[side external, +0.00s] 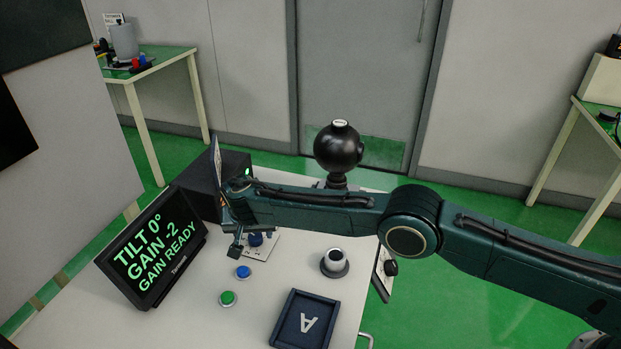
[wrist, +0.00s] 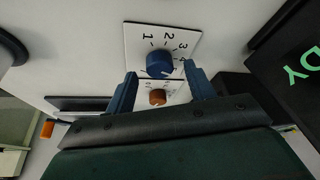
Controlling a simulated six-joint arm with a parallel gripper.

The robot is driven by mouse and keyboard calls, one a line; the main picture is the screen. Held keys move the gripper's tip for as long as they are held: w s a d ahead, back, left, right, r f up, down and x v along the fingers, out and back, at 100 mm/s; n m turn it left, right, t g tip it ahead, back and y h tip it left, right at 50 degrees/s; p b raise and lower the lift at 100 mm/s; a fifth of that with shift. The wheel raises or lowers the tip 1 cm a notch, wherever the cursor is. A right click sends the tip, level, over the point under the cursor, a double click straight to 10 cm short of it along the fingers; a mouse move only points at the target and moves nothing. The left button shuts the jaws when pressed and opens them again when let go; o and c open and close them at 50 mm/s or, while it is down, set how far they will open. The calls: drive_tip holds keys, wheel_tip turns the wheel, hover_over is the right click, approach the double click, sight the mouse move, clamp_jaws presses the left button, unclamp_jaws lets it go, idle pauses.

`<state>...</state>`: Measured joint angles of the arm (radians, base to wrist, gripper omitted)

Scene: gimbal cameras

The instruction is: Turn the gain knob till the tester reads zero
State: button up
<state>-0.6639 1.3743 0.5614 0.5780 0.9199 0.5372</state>
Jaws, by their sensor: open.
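The tester screen (side external: 152,248) reads "TILT 0°", "GAIN -2" and "GAIN READY" in green. A blue knob (wrist: 159,64) sits on a white numbered dial plate (wrist: 185,35) in the wrist view. It also shows in the side view (side external: 256,239), partly behind my gripper. A smaller orange-brown knob (wrist: 157,97) sits on a second plate nearer my palm. No label shows which knob is gain. My gripper (wrist: 160,72) is open, its fingers on either side of the knobs with gaps. In the side view my gripper (side external: 240,247) is low over the table by the plate.
A blue button (side external: 243,272) and a green button (side external: 228,298) stand in front. A white-topped round knob (side external: 334,262) and a dark tray marked A (side external: 303,322) are to the right. A black ball on a stand (side external: 339,147) rises behind my arm. A dark box (side external: 205,187) stands behind the screen.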

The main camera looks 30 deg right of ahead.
drive_tip(key=v, duration=1.2)
drive_tip(key=shift+s, duration=0.15)
drive_tip(key=w+d+n+g+y, duration=0.2)
drive_tip(key=d+n+y, duration=0.3)
drive_tip(key=n, duration=1.3)
drive_tip(key=w+d, duration=0.1)
drive_tip(key=d, duration=0.1)
drive_tip(key=shift+d+y, duration=0.25)
drive_tip(key=shift+y, duration=0.15)
drive_tip(key=shift+w, duration=0.15)
drive_tip(key=shift+s+x, duration=0.2)
drive_tip(key=shift+x, duration=6.65)
